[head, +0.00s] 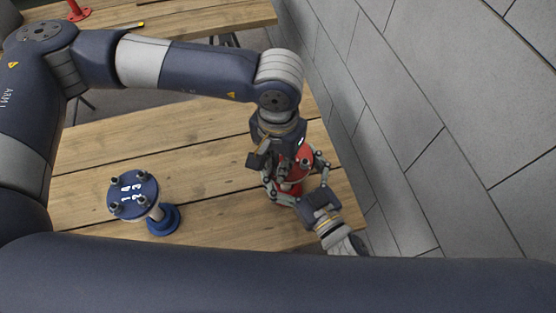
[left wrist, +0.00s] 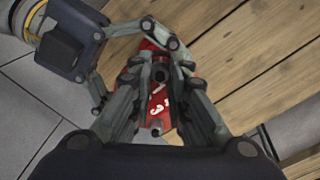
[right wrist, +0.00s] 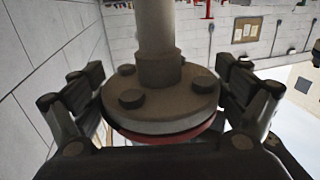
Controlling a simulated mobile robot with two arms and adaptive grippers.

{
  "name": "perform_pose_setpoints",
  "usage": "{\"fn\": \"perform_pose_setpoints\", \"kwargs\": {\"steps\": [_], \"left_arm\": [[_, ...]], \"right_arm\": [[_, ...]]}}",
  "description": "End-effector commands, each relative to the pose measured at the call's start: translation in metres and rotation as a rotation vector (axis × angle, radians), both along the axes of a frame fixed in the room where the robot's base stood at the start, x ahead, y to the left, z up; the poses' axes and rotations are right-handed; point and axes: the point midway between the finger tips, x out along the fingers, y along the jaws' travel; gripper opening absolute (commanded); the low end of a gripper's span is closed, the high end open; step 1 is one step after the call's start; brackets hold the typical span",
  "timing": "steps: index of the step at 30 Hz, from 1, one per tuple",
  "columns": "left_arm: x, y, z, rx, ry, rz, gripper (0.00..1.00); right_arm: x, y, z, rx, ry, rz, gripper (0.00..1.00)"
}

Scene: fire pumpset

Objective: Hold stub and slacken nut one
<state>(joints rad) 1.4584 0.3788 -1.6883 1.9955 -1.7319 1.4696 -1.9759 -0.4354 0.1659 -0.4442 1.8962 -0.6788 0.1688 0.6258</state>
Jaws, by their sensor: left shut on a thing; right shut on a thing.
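The red stub (head: 297,165) stands at the right end of the wooden table, partly hidden by both grippers. Its red numbered face shows in the left wrist view (left wrist: 156,103), with a 3 readable and other numbers partly covered. My left gripper (head: 284,176) comes down over it from above, fingers closed around a dark nut (left wrist: 160,75); I cannot read which number it is. My right gripper (head: 303,178) reaches in from the lower right, its fingers shut on either side of the stub's round flange (right wrist: 160,105). The right wrist view shows the flange's grey side, bolt heads and pipe.
A blue stub (head: 134,193) with numbers 1 to 4 stands on the table (head: 90,160) to the left. A grey block wall (head: 430,120) runs close along the right. Another wooden table (head: 190,18) stands at the back.

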Motion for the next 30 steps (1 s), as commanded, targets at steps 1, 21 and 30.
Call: {"fn": "perform_pose_setpoints", "kwargs": {"steps": [1,21,30], "left_arm": [[0.0003,0.0004,0.0003,0.001,0.0,0.007,0.0],[0.0003,0.0001,0.0004,0.002,0.0,0.465,0.0],[0.0003,0.0001,0.0005,0.004,0.002,0.75,0.0]], "right_arm": [[0.0004,-0.0004,0.0003,-0.001,-0.001,-0.001,0.39],[0.0004,-0.0006,0.0002,-0.001,-0.001,-0.001,0.39],[0.0005,-0.0006,0.0002,-0.001,-0.001,-0.001,0.39]]}}
